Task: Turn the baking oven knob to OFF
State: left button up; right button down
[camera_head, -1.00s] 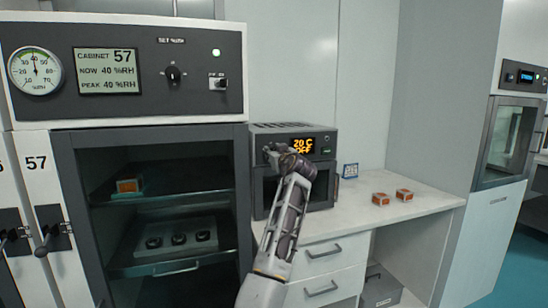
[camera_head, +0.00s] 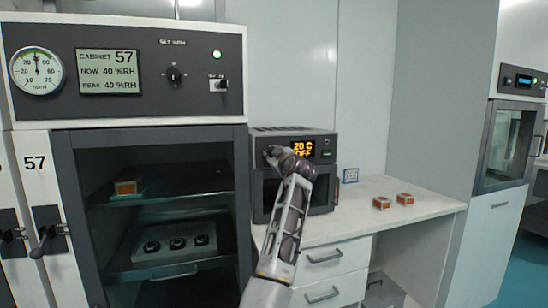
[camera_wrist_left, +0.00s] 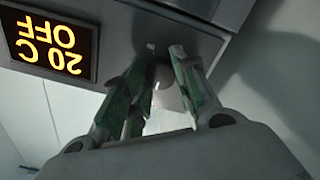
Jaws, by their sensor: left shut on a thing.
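The baking oven (camera_head: 322,190) is a small dark grey unit on the white bench. Its orange display (camera_head: 303,149) reads "20 C" and "OFF"; the display also shows upside down in the left wrist view (camera_wrist_left: 50,42). My left gripper (camera_head: 269,154) is at the left part of the oven's front panel, where it hides the knob in the head view. In the left wrist view its two green-grey fingers (camera_wrist_left: 165,80) are shut on the round grey knob (camera_wrist_left: 163,78), one on each side. The knob's marking cannot be read. My right gripper is not in view.
A tall humidity cabinet (camera_head: 120,118) with a gauge and readout stands left of the oven. The bench's right part is mostly clear.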

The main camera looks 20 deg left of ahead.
pick_arm(q)
jog(key=shift+w+f, duration=0.1)
jog(key=shift+f, duration=0.4)
jog(key=o, duration=0.8)
jog(key=shift+d, duration=0.1)
jog(key=shift+c, duration=0.2)
jog(key=shift+o, duration=1.3)
jog(key=shift+r, duration=0.45)
jog(key=shift+r, duration=1.1)
notch_tip(320, 180, up, 5)
jog(key=shift+r, duration=1.2)
